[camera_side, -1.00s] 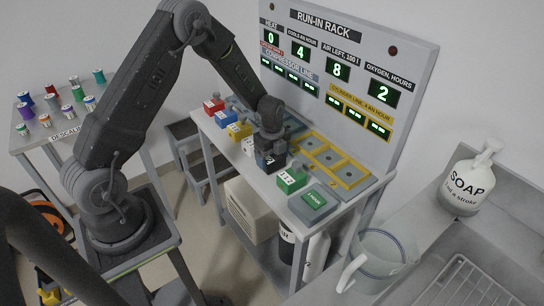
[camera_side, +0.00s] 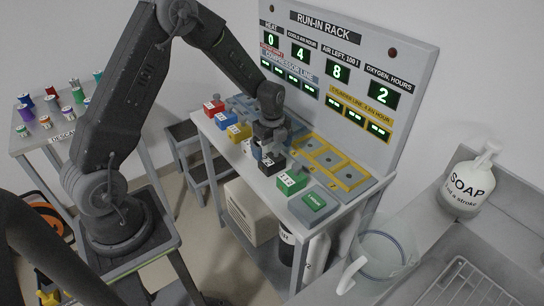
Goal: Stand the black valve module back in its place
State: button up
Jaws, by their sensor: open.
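The black valve module (camera_side: 271,164) stands on the front part of the rack's bench, in the row of coloured modules, between a white one and a green one. It looks upright and has a pale label on its front. My gripper (camera_side: 266,150) is pointing down just above and around its top. The jaws are open. The fingers partly hide the module's top, and I cannot tell whether they touch it.
Red (camera_side: 213,107), blue (camera_side: 226,119), yellow (camera_side: 239,131) and green (camera_side: 291,179) modules stand in the same row. Yellow-framed slots (camera_side: 330,160) lie behind. The display panel (camera_side: 350,60) rises at the back.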

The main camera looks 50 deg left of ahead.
aim_at(272, 158)
jog(key=s+d+r+n+t, duration=0.1)
jog(key=s+d+r+n, duration=0.15)
jog(key=r, duration=0.45)
jog(key=s+d+r+n+t, duration=0.1)
jog(key=s+d+r+n, duration=0.15)
jog(key=r, duration=0.45)
jog(key=s+d+r+n+t, duration=0.1)
jog(key=s+d+r+n, duration=0.15)
jog(key=r, duration=0.45)
jog(key=s+d+r+n+t, duration=0.1)
jog(key=s+d+r+n, duration=0.1)
jog(key=s+n, duration=0.3)
jog(key=s+d+r+n+t, duration=0.1)
jog(key=s+n, duration=0.4)
jog(key=s, duration=0.5)
jog(key=shift+s+d+r+t, duration=0.35)
jog(key=shift+d+r, duration=0.25)
jog(key=shift+d, duration=0.15)
jog(key=shift+n, duration=0.25)
